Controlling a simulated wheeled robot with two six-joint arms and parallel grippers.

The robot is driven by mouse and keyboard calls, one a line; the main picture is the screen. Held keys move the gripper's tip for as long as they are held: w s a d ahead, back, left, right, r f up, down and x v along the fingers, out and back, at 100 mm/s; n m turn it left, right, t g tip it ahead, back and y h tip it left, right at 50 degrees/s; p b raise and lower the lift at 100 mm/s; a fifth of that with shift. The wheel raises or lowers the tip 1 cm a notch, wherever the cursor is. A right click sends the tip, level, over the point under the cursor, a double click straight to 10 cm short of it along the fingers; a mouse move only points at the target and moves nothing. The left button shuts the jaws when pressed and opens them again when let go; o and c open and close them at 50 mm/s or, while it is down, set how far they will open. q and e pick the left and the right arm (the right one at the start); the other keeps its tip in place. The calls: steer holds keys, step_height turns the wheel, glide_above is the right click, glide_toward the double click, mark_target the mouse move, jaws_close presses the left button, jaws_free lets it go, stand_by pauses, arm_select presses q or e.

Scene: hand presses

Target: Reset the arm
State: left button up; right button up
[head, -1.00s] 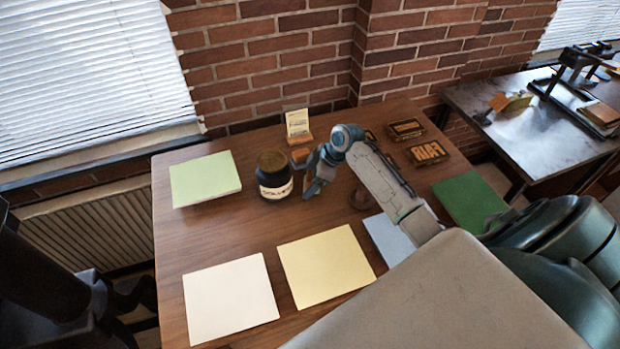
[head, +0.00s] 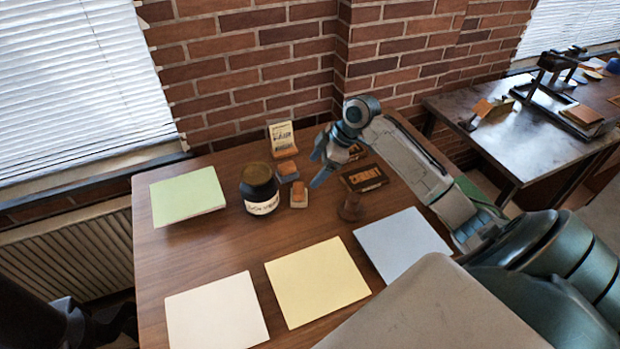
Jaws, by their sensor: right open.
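My right arm reaches in from the right over the wooden table, and its gripper (head: 322,170) hangs above the table near the small blocks, clear of the ink jar. The gripper is open, with nothing seen between its fingers. Part of my left arm shows dark at the lower left corner, but its gripper cannot be made out. A dark ink jar (head: 259,190) with a pale label stands left of the right gripper. Two small orange-topped blocks, one at the front (head: 299,195) and one behind (head: 287,170), sit between jar and gripper.
Green paper (head: 188,195), white paper (head: 217,312), yellow paper (head: 318,283) and blue paper (head: 402,243) lie on the table (head: 215,250). A brown stamp (head: 351,207) and a lettered block (head: 364,178) are close to the right arm. A card (head: 281,136) stands at the back.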

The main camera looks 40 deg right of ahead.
steer(key=shift+s+d+r, duration=0.1)
steer(key=shift+r, duration=0.2)
stand_by(0.4)
